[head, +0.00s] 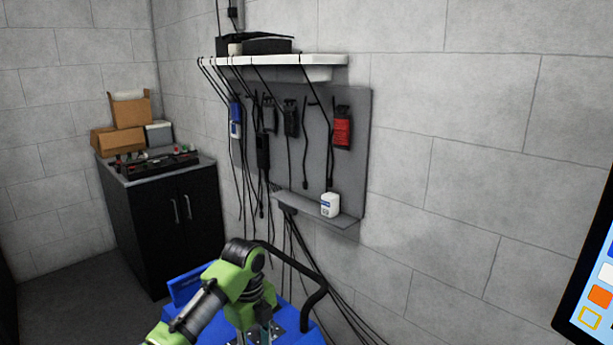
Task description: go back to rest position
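My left arm, green and silver with black joint caps, comes in at the lower left and bends downward over a blue surface. Its far end, with some grey metal parts, is at the bottom edge of the head view. The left gripper is not clearly visible there, and I cannot tell whether its fingers are open or shut. My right arm and gripper are not in the picture.
A blue unit (185,287) with a black curved handle (317,293) stands below the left arm. Behind are a grey wall panel (352,185) with hanging devices and cables, a white shelf (320,60), and a black cabinet (150,225). A screen (598,270) edges in at right.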

